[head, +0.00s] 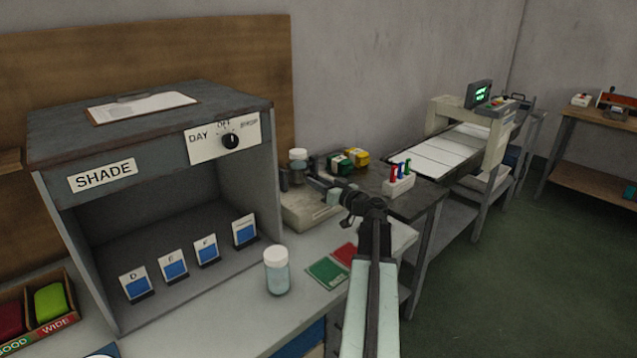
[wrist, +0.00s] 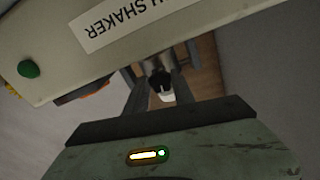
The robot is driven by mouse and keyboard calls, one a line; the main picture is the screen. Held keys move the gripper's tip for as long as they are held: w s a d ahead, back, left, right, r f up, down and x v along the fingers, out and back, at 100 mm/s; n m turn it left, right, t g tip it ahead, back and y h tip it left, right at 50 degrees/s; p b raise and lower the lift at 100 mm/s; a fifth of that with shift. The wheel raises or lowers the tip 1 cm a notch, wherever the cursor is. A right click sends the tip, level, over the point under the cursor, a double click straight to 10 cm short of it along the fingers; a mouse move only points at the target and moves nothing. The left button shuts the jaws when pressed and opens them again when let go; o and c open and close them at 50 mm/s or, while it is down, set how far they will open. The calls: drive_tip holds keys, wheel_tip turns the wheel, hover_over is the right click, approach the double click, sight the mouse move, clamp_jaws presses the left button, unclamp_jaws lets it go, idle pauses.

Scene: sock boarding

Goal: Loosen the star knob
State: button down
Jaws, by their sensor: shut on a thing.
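In the wrist view, a small dark knob (wrist: 159,78), which looks like the star knob, sits between the fingertips of my gripper (wrist: 160,92). The fingers are shut on it. A pale white piece shows just below the knob. The knob is beside the pale shaker (wrist: 60,55), whose label reading "SHAKER" appears upside down. In the head view the shaker (head: 302,212) stands on the bench, and my gripper (head: 318,186) reaches over it from the right. The knob is too small and too hidden by my gripper to make out there.
A lidded jar (head: 277,271) stands in front of the shaker, with green (head: 327,270) and red cards beside it. The shade cabinet (head: 150,190) is on the left. A rack of coloured tubes (head: 399,181) is on the right.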

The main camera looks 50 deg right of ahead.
idle(0.3)
drive_tip(key=c, duration=1.1)
unclamp_jaws()
drive_tip(key=s, duration=0.7)
drive_tip(key=shift+s+a, duration=0.25)
drive_tip(key=shift+s, duration=0.15)
